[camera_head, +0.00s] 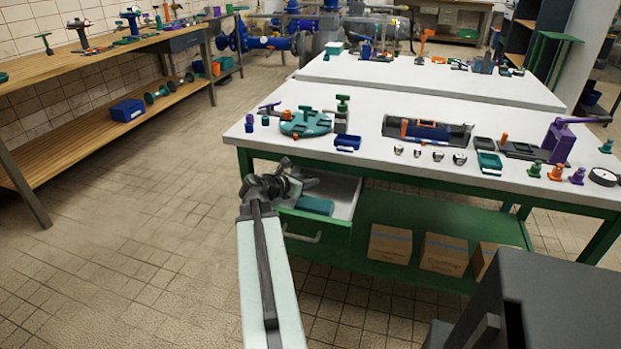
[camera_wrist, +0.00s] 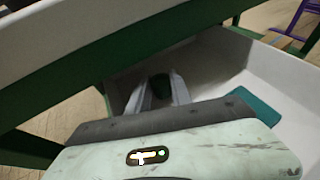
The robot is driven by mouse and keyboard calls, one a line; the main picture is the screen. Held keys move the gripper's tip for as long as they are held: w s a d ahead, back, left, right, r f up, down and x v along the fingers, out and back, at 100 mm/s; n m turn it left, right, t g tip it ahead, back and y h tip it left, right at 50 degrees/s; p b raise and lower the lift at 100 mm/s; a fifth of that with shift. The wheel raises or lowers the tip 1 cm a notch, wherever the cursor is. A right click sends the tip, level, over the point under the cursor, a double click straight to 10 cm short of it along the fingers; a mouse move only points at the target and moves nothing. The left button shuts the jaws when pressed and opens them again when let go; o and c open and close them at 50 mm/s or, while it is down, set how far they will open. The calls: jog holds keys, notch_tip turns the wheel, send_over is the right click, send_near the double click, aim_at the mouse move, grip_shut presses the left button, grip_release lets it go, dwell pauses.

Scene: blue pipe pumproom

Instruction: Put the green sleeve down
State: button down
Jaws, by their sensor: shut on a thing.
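My gripper (camera_wrist: 160,88) is shut on the green sleeve (camera_wrist: 161,82), which shows as a small dark green piece between the fingertips in the wrist view. The fingers point into the open white drawer (camera_wrist: 240,62), and the sleeve is over or inside it; I cannot tell whether it touches the bottom. In the head view my gripper (camera_head: 285,184) is at the left side of the drawer (camera_head: 345,192), under the front edge of the white worktop. The sleeve is hidden there by the gripper and wrist.
A teal flat item (camera_head: 315,206) lies in the drawer and also shows in the wrist view (camera_wrist: 258,106). The white workbench (camera_head: 390,163) above carries many tools and small fittings. Cardboard boxes (camera_head: 442,254) stand on its green lower shelf. The floor to the left is clear.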

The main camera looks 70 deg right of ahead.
jog(key=c, duration=1.2)
grip_release()
jog(key=shift+o, duration=0.2)
